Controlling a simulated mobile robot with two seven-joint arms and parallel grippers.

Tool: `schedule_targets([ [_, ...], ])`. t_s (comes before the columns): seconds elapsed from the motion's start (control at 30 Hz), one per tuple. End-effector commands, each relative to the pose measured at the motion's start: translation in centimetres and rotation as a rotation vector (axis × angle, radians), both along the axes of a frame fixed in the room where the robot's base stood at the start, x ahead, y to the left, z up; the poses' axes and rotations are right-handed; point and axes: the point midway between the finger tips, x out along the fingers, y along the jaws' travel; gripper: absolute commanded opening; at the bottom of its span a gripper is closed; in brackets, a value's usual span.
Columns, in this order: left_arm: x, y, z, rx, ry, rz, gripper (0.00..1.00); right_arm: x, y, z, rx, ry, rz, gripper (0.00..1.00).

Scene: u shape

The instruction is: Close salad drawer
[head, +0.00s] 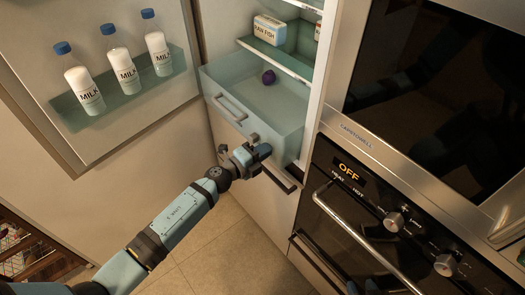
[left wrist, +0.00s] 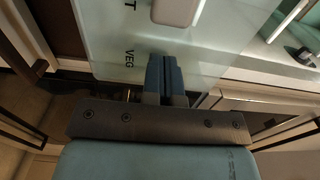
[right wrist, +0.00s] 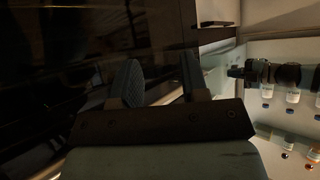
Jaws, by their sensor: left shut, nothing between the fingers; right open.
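My left gripper (head: 263,152) is shut and empty in front of the drawer's lower front edge. In the left wrist view the shut fingers (left wrist: 163,75) overlap the translucent drawer front (left wrist: 215,62), marked "VEG"; contact cannot be told. My right gripper (right wrist: 158,82) is open and empty in the right wrist view, before dark glass.
The open fridge door (head: 150,125) at left carries several milk bottles (head: 125,72) on a rack. A shelf above the drawer holds a carton (head: 270,29). An oven (head: 365,225) with a bar handle stands close on the right. Tiled floor (head: 225,255) lies below.

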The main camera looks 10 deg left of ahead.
Motion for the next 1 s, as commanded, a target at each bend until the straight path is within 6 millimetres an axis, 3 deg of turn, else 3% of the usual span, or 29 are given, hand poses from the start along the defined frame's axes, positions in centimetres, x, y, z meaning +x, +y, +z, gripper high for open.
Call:
schedule_targets([
  [0.17,0.3,-0.2,0.0,-0.001,-0.001,0.0,0.0,0.0,0.1,-0.1,0.0,0.002,0.001,0.41],
  [0.37,2.2,-1.7,0.1,-0.002,-0.002,-0.001,0.0,-0.1,0.2,-0.5,0.002,0.004,0.003,0.41],
  [1.0,13.2,-10.3,-0.3,0.0,-0.001,-0.001,0.0,-0.1,0.2,-4.9,0.001,0.005,0.006,0.41],
])
